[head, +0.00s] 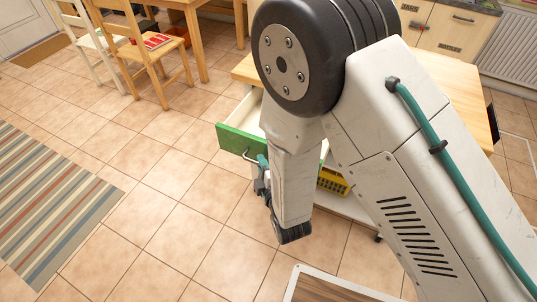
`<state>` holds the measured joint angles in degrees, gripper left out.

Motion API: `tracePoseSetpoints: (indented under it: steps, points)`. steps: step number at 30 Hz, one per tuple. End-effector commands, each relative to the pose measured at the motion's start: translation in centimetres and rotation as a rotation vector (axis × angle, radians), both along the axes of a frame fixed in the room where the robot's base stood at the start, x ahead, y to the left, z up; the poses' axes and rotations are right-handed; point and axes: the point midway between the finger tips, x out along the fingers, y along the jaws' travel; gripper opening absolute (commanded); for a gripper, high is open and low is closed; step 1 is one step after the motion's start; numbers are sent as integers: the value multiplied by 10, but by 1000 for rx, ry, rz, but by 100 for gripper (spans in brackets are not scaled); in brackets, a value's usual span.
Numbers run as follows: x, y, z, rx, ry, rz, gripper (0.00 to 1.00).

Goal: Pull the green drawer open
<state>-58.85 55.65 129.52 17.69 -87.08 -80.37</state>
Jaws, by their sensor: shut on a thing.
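The green drawer (238,142) belongs to a wooden-topped unit, partly hidden behind my arm. Its green front stands out from the unit, and the pale inside of the drawer shows behind it. A metal handle (247,156) is on the green front. My gripper (262,165) is at the right part of this handle and is shut on it. My arm hides the right end of the drawer front and most of the fingers.
A yellow basket (332,181) sits on the unit's low shelf, right of my arm. A wooden chair (150,50) and a striped rug (50,205) are to the left. A framed board (325,287) lies at the bottom. The tiled floor before the drawer is clear.

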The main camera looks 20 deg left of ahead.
Motion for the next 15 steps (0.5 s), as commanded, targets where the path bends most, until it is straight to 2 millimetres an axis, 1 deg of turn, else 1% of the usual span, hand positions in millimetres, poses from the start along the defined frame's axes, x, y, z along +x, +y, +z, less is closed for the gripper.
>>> tracePoseSetpoints:
  steps: [4,14,15]
  points:
    - [-9,-1,-2,-5,3,-3,0]
    - [-10,1,-2,-5,3,1,0]
    - [-10,1,-2,-5,2,1,16]
